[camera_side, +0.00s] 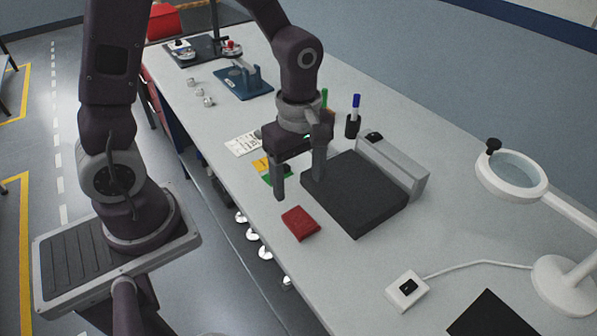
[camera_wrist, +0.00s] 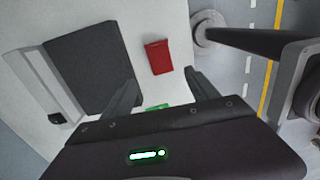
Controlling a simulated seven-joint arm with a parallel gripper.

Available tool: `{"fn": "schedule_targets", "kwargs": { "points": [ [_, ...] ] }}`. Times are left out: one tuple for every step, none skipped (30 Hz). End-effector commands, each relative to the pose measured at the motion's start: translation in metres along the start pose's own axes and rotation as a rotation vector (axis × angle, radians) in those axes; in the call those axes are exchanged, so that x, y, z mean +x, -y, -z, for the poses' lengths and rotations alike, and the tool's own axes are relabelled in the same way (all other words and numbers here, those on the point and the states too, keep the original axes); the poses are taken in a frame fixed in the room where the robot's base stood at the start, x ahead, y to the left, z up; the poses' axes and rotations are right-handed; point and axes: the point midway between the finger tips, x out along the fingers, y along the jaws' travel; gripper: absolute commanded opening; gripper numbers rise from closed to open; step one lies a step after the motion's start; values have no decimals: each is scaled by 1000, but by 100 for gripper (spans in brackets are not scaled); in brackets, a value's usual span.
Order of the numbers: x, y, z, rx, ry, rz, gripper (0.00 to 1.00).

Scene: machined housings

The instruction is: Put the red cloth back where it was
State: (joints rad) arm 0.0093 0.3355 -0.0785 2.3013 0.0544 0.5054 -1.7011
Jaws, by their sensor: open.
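The red cloth (camera_side: 300,223), a small folded rectangle, lies flat on the light table near its front edge, left of the dark pad. It also shows in the wrist view (camera_wrist: 158,57), ahead of the space between my fingers. My gripper (camera_side: 299,189) is open and empty above the table, just behind the cloth in the side view. In the wrist view its two fingers (camera_wrist: 163,86) are spread wide with nothing between them. The cloth is apart from both fingers.
A black flat pad (camera_side: 353,192) with a grey unit (camera_side: 394,167) stands right of my gripper. Green and yellow cards (camera_side: 270,172) lie behind it. Table around the cloth's front is clear.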

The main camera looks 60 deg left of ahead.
Motion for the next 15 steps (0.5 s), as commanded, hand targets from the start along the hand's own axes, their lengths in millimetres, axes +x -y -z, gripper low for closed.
{"fn": "schedule_targets", "kwargs": {
  "points": [
    [-7,-1,0,1,0,-4,68],
    [-10,0,0,1,0,-2,68],
    [-14,0,0,2,0,-3,68],
    [-17,0,0,9,0,-5,68],
    [-22,1,1,29,-1,-12,68],
    [-31,3,2,80,-3,-32,68],
    [-42,5,3,139,-7,-53,68],
    [-54,9,5,216,-13,-81,68],
    [-72,17,7,342,-28,-121,68],
    [-87,24,9,449,-44,-155,68],
    [-100,33,11,560,-65,-188,68],
    [-116,45,13,710,-97,-229,68],
    [-127,55,15,820,-125,-258,68],
    [-136,66,16,928,-155,-283,68],
    [-146,79,17,1063,-198,-314,68]
  ]
}}
